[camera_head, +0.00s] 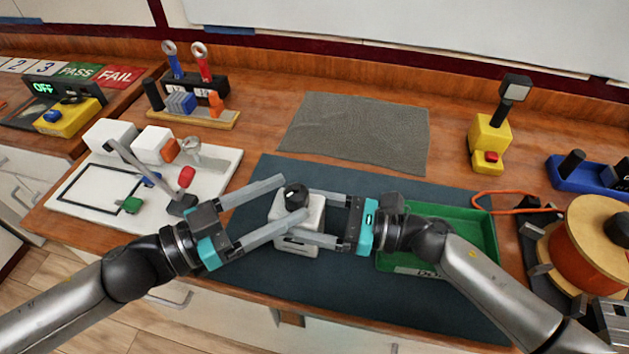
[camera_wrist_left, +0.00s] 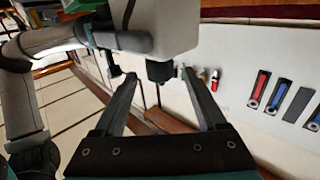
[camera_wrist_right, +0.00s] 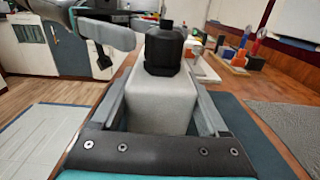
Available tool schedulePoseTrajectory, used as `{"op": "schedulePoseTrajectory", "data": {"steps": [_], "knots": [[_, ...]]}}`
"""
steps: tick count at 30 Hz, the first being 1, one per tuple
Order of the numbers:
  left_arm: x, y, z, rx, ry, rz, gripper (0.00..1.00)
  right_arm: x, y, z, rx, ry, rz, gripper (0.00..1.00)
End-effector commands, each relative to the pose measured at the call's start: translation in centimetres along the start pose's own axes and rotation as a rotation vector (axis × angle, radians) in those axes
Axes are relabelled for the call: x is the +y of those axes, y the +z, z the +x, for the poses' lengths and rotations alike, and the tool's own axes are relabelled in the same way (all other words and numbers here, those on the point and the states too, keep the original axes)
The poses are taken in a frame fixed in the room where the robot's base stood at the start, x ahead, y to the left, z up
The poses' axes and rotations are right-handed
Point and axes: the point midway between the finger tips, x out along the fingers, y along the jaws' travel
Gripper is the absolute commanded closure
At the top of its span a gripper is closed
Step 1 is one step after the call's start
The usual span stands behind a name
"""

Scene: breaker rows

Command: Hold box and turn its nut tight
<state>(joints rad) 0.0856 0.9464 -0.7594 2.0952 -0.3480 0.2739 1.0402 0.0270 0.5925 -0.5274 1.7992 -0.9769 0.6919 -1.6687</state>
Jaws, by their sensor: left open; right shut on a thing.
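The white box (camera_head: 306,212) stands over the dark mat, with a black nut (camera_head: 296,195) on its top. My right gripper (camera_head: 306,214) is shut on the box, a finger on each side. The right wrist view shows the box (camera_wrist_right: 162,95) between the fingers, its nut (camera_wrist_right: 163,50) upright on top. My left gripper (camera_head: 285,198) is open, its fingers reaching toward the nut from the left. In the left wrist view the nut (camera_wrist_left: 159,70) lies between the spread fingers, with a gap on both sides. Whether the box touches the mat is unclear.
A green tray (camera_head: 488,238) sits just right of the box, beneath my right arm. A grey cloth (camera_head: 357,130) lies behind the mat (camera_head: 270,262). A white board with a lever clamp (camera_head: 225,165) is at left; a cable spool (camera_head: 590,240) is at right. The mat's front is bare.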

Motion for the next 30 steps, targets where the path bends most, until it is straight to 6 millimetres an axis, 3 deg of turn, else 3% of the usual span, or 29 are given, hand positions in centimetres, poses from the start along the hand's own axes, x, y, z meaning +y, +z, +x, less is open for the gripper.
{"op": "schedulePoseTrajectory", "data": {"steps": [9,15,27,30], "knots": [[-0.1,-0.1,4.2,0.002,0.0,0.0,0.26,0.0,-0.1,0.0,0.001,0.001,0.0,1.0],[-0.1,0.0,5.8,0.001,0.0,0.0,0.26,0.0,-0.1,0.0,0.001,0.001,0.0,1.0],[0.0,0.0,6.2,0.0,0.0,-0.001,0.26,0.0,-0.1,0.0,0.001,0.0,0.0,1.0],[0.0,0.0,6.2,0.0,0.0,-0.001,0.38,0.0,-0.1,0.0,0.001,0.0,0.0,1.0]]}}
